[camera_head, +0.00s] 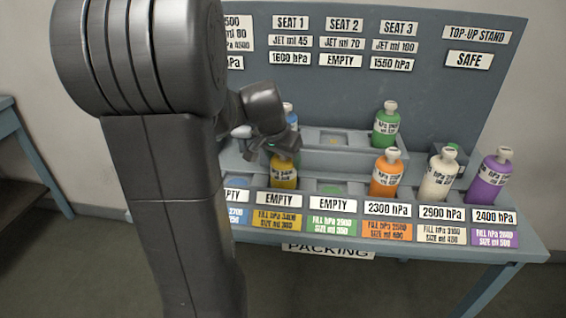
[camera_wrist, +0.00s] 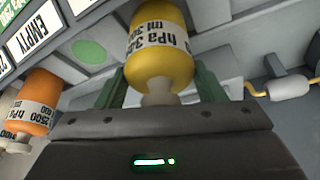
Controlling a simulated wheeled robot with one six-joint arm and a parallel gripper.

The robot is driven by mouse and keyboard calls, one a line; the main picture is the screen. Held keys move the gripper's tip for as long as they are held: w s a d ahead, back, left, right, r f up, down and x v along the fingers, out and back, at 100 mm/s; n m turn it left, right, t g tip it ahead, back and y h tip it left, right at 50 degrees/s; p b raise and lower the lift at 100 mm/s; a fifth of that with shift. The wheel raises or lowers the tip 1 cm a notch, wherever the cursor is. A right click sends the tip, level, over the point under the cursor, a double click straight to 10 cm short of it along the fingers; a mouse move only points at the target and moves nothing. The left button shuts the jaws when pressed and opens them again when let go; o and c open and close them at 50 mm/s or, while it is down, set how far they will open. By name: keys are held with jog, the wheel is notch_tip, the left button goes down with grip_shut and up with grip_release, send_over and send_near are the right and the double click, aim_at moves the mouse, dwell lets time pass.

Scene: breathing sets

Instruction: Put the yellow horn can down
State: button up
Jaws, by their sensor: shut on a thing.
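The yellow can (camera_head: 284,174) is upright in the front row, behind the yellow-marked label (camera_head: 278,221) and an EMPTY plate (camera_head: 279,200). My gripper (camera_head: 277,149) is shut on it from above, near its neck. In the wrist view the yellow can (camera_wrist: 160,55) sits between my two green fingers, its pale cap toward my gripper (camera_wrist: 160,85). Its lower end is out of the wrist view, and I cannot tell whether it touches the rack floor.
To the right is an empty green-marked place (camera_head: 332,189). Beyond it stand orange (camera_head: 386,177), cream (camera_head: 437,180) and purple (camera_head: 487,181) cans. A green can (camera_head: 387,127) stands in the raised back row. My arm hides the left side of the bench.

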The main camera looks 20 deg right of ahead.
jog(key=shift+f, duration=0.5)
jog(key=shift+f, duration=0.2)
jog(key=o, duration=1.1)
jog(key=shift+o, duration=0.2)
jog(key=shift+r, duration=0.1)
jog(key=v, duration=1.2)
jog(key=shift+r+p, duration=0.15)
jog(key=shift+p, duration=0.3)
